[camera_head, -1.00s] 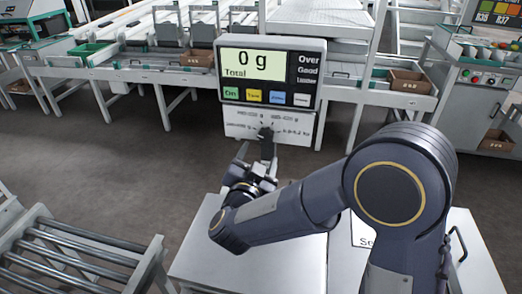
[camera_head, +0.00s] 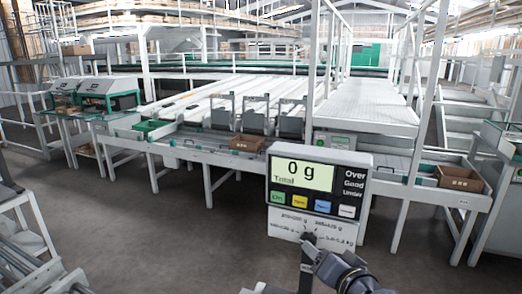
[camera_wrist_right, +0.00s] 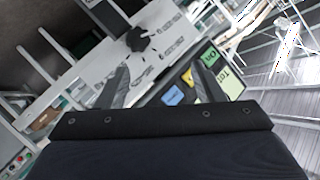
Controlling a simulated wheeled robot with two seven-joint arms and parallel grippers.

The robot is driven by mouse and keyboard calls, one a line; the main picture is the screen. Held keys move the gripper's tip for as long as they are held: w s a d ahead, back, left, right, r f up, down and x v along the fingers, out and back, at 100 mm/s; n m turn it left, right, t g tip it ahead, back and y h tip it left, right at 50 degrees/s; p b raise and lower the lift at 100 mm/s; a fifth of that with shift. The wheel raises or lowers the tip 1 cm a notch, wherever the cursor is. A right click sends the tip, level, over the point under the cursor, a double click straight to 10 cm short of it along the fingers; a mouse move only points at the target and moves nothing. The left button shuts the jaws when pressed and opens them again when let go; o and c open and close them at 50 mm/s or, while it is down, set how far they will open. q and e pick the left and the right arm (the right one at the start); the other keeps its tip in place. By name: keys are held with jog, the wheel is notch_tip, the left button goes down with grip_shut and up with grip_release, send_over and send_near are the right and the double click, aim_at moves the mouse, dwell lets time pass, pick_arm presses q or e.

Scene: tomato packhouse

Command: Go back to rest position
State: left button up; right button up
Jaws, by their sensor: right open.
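My right gripper (camera_wrist_right: 158,88) is open and empty, its two dark fingers apart in the wrist view. In the head view, the dark blue right arm comes in at the bottom edge, just right of the scale's dark post (camera_head: 306,262). The gripper appears just below the scale display (camera_head: 318,182), which reads "0 g" with "Total" under it. I cannot tell the gap between gripper and post. The display also shows, tilted, in the wrist view (camera_wrist_right: 228,84), beyond the fingers. My left gripper is not in view.
A grey conveyor line (camera_head: 235,160) with a green tray (camera_head: 152,126) and cardboard boxes, one at the right (camera_head: 460,178), stands behind. A roller conveyor (camera_head: 35,265) is at the lower left. The grey floor (camera_head: 170,225) between them is clear.

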jog(key=s+d+f+n+g+p, duration=0.1)
jog(key=s+d+f+g+p, duration=0.1)
jog(key=s, duration=1)
jog(key=s+d+f+n+g+p, duration=0.2)
jog(key=s+d+g, duration=0.3)
jog(key=s, duration=0.7)
jog(key=shift+g, duration=0.6)
jog(key=shift+w, duration=0.1)
jog(key=shift+c, duration=0.4)
